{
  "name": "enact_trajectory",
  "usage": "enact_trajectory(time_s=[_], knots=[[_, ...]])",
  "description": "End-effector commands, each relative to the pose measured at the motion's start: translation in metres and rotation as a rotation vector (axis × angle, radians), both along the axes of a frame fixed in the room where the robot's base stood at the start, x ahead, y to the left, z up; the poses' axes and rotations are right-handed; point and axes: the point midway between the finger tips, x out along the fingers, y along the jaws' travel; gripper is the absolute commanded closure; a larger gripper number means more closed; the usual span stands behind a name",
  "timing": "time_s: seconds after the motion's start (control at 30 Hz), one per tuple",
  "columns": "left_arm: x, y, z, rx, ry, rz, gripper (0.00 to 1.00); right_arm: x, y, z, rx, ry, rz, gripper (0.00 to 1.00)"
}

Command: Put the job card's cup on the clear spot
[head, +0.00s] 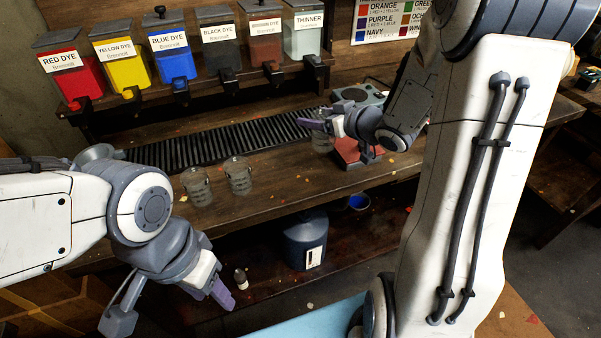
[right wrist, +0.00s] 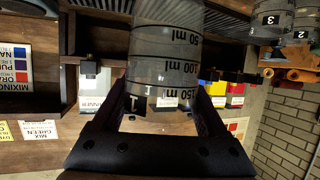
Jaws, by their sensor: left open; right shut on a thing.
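My right gripper (head: 316,126) is shut on a clear measuring cup (head: 322,144) over the bench, just left of a red pad. In the right wrist view the held cup (right wrist: 165,62) shows 50, 100 and 150 ml marks between the fingers. Two more clear cups, a left one (head: 197,187) and a right one (head: 238,176), stand on the bench; the wrist view shows cups numbered 3 (right wrist: 270,20) and 2 (right wrist: 303,28). My left gripper (head: 222,292) is open and empty in front of the bench. I cannot make out a job card or a marked clear spot.
A black ribbed tray (head: 215,142) runs along the bench below a row of dye dispensers (head: 170,57) and a thinner dispenser (head: 303,38). The red pad (head: 350,152) and a grey device (head: 358,95) are to the right. A dark blue container (head: 305,242) stands below the bench.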

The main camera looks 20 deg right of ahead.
Motion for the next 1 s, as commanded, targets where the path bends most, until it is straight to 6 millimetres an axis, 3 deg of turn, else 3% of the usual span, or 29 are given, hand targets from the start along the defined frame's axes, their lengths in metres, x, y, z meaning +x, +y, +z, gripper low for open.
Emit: enact_trajectory(time_s=[0.13,0.33,0.8,1.0], knots=[[0.0,0.0,-0.013,0.0,0.0,0.0,0.5,-0.02,-0.024,-0.004,-0.001,-0.001,0.05,0.79],[0.0,0.0,-0.018,0.0,0.0,0.0,0.5,-0.03,-0.03,-0.009,0.002,-0.001,0.089,0.79],[0.0,0.0,-0.031,0.0,0.0,0.0,0.5,0.046,0.029,-0.066,0.001,0.002,0.097,0.79],[0.0,0.0,-0.032,0.0,0.0,0.0,0.5,0.059,0.038,-0.076,0.001,0.0,0.093,0.79]])
